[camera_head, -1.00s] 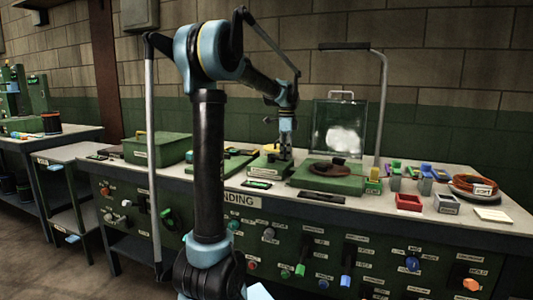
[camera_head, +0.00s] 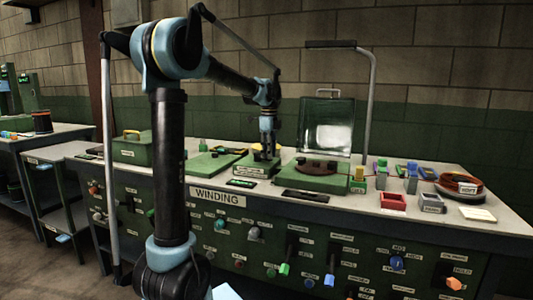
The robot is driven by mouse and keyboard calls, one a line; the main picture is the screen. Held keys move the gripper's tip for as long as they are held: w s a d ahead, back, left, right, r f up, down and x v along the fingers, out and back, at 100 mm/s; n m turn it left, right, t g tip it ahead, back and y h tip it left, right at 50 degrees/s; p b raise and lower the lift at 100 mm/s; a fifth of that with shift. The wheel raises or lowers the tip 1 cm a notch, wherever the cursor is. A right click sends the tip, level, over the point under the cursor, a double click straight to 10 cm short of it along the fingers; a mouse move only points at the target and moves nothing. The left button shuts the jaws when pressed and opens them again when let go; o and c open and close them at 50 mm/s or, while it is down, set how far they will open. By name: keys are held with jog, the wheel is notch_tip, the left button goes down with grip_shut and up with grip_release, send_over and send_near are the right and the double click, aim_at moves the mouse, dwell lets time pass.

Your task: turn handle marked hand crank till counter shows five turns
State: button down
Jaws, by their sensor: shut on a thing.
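My gripper (camera_head: 267,152) points down over a small green box (camera_head: 257,167) with a pale label on its front, near the middle of the bench. It is shut on a small crank handle on top of the box; the fingers mostly hide the handle. The label is too small to read. A dark counter strip (camera_head: 242,183) with faint green marks lies in front of the box; its figures cannot be read. To the right, a green base (camera_head: 315,183) carries a brown disc (camera_head: 325,168) with a dark knob at its left side.
A clear upright panel (camera_head: 328,122) stands behind the disc, beside a tall bent pole (camera_head: 369,100). Red (camera_head: 392,202) and grey (camera_head: 432,203) trays and a coil (camera_head: 459,186) lie on the right. A green lidded case (camera_head: 132,148) stands on the left. Knobs and levers line the bench front.

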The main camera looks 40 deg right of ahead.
jog(key=shift+w, duration=0.25)
jog(key=c, duration=1.4)
grip_release()
jog(key=shift+o, duration=0.2)
jog(key=shift+s+r, duration=0.1)
notch_tip(320, 180, up, 12)
jog(key=shift+w+a, duration=0.1)
jog(key=shift+w, duration=0.1)
dwell(0.7)
